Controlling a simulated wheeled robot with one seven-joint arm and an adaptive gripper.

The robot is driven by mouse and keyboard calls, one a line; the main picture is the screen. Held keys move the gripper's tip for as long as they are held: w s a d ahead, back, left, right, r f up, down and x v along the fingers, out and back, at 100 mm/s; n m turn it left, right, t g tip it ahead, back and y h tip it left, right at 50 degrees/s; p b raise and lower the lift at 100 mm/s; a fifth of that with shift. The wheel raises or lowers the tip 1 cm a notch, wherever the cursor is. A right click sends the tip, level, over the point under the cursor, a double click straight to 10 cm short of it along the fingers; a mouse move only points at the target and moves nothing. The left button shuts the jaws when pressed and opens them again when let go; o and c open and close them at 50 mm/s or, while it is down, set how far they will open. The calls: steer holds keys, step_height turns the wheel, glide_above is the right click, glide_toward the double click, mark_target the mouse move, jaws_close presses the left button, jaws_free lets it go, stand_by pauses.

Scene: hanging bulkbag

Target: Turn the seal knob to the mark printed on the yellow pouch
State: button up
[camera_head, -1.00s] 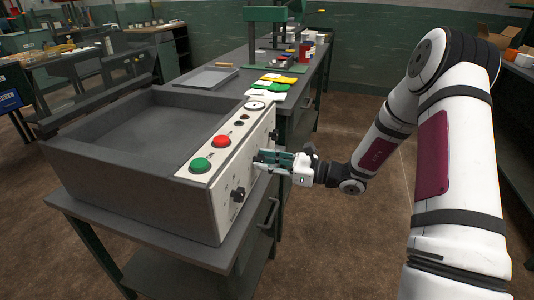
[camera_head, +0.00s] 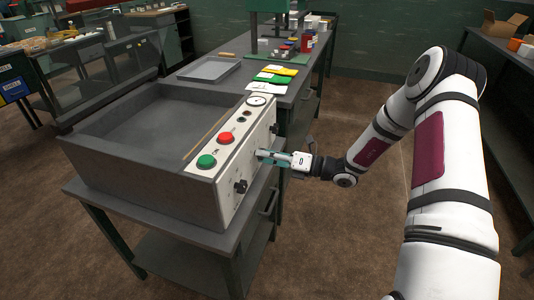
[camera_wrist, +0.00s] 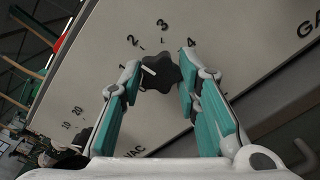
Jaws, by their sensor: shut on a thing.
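My gripper (camera_head: 263,155) is at the control panel's front face, shut on a black lobed knob (camera_wrist: 162,72). In the wrist view the fingertips sit on either side of the knob. Numbers 1 to 4 are printed around it, and a short white pointer on it aims to the left, toward the 1 and 2 side. In the head view the gripper hides this knob. The yellow pouch (camera_head: 281,70) lies flat on the bench behind the machine, beside green and white ones. Its printed mark is too small to read.
The machine's panel (camera_head: 230,160) also carries a green button (camera_head: 206,161), a red button (camera_head: 225,138), a round gauge (camera_head: 257,100) and another black knob (camera_head: 240,187). A grey tray (camera_head: 210,69) lies on the bench. The floor right of the machine is clear.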

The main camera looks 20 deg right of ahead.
steer(key=shift+s+m, duration=0.1)
steer(key=shift+m, duration=0.5)
steer(key=shift+f, duration=0.1)
steer(key=o, duration=1.2)
steer(key=shift+c, duration=0.2)
steer(key=shift+d, duration=0.1)
steer(key=v, duration=1.2)
